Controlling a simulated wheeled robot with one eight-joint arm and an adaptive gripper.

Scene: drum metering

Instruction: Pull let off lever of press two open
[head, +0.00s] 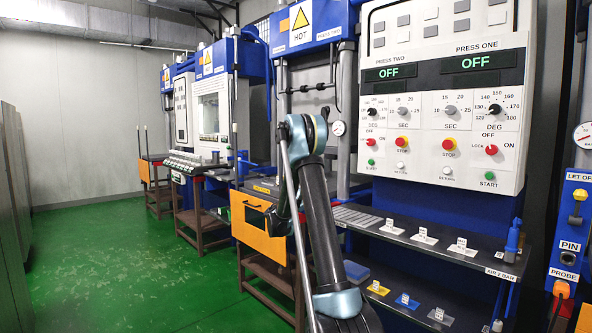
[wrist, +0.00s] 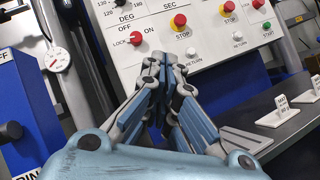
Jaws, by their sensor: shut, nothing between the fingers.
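My gripper (wrist: 160,65) is shut and empty in the wrist view, its fingertips together in front of the control panel. In the head view my arm rises in the middle and the gripper cannot be made out. A blue board (wrist: 30,125) with a cut-off sign ending in "FF" and letters "IN" stands left of the gripper in the wrist view. In the head view a yellow-knobbed lever (head: 577,196) sits under a "LET OF" sign at the right edge. My arm hides part of the press behind it.
The control panel (head: 441,90) has "PRESS TWO" on its left and "PRESS ONE" on its right. A round gauge (wrist: 57,60) hangs left of it. A dark shelf with label stands (head: 424,236) lies below. Green floor (head: 120,240) is open at left.

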